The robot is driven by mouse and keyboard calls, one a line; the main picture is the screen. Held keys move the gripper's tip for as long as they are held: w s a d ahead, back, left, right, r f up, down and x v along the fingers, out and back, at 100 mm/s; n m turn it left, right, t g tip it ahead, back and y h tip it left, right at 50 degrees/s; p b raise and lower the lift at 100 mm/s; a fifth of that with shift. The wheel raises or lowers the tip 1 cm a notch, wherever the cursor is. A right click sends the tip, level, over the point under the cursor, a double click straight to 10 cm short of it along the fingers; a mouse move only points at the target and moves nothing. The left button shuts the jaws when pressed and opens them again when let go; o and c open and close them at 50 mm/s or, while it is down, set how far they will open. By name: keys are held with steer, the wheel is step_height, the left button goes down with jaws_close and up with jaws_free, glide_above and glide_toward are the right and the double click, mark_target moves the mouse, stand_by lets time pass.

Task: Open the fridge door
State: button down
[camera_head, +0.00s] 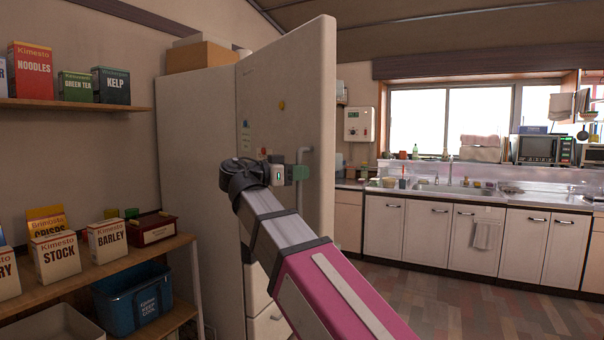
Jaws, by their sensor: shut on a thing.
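The fridge (195,170) is tall and off-white and stands left of centre. Its door (275,100) is swung out from the body, hinged on its left, with its free right edge towards me. The outer face shows, with a few small magnets and notes. A pale vertical handle (301,205) is near the free edge. My gripper (300,173) is shut on the handle at about its middle. My arm partly hides the lower door, and the fridge inside is hidden behind the door.
Shelves with boxes and a blue bin (135,298) stand close on the left. Lower white drawers (268,325) show under the door. A kitchen counter (520,204) with a sink runs along the back right. The floor (465,300) at the right is clear.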

steer(key=shift+a, duration=0.1)
stand_by(0.3)
steer(key=c, duration=1.1)
jaws_free()
steer(key=v, duration=1)
steer(key=shift+s+a, duration=0.2)
steer(key=shift+a, duration=0.15)
